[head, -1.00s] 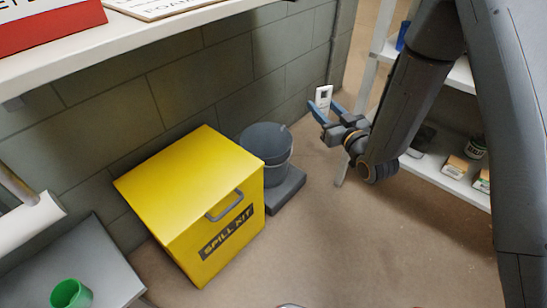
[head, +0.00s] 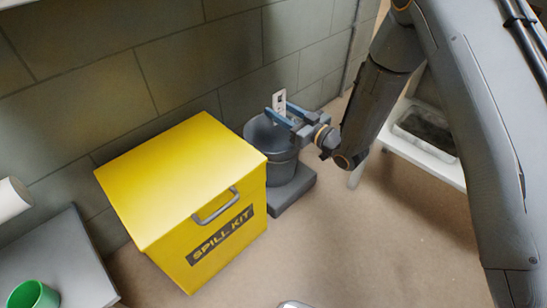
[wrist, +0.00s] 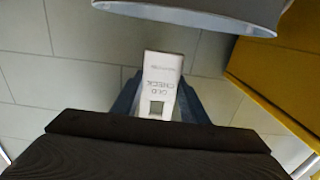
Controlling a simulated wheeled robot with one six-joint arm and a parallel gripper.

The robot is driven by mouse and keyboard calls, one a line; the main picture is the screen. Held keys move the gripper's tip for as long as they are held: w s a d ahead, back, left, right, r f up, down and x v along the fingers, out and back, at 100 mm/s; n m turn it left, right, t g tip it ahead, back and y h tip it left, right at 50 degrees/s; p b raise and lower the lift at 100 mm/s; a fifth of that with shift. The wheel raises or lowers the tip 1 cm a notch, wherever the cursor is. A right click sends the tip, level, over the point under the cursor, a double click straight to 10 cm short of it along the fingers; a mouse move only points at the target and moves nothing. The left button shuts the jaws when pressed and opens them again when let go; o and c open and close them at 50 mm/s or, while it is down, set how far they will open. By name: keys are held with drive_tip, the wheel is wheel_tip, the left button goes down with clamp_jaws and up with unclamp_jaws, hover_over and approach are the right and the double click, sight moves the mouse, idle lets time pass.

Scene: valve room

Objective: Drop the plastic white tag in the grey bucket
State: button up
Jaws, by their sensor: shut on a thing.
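The white tag (head: 279,98) stands up from between the blue fingers of my gripper (head: 279,116), which is shut on it. In the wrist view the tag (wrist: 162,72) has a square hole and printed text, partly reading "CHECK", between the fingertips (wrist: 161,92). The grey bucket (head: 282,168) stands upright to the right of the yellow box. In the head view my gripper overlaps the bucket's back right rim. In the wrist view the bucket (wrist: 205,12) is at the top edge, apart from the tag. Its inside is mostly hidden.
A yellow spill kit box (head: 185,190) with a grey handle stands left of the bucket. A grey plinth (head: 292,192) is under the bucket. A block wall (head: 170,70) is close behind. A white shelf (head: 425,155) is at right.

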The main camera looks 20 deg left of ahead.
drive_tip(key=shift+a+f+b, duration=0.1)
drive_tip(key=shift+f+b, duration=0.9)
drive_tip(key=shift+f, duration=0.55)
drive_tip(key=o, duration=1.1)
drive_tip(key=shift+p+v, duration=1.75)
drive_tip(key=shift+v, duration=2.2)
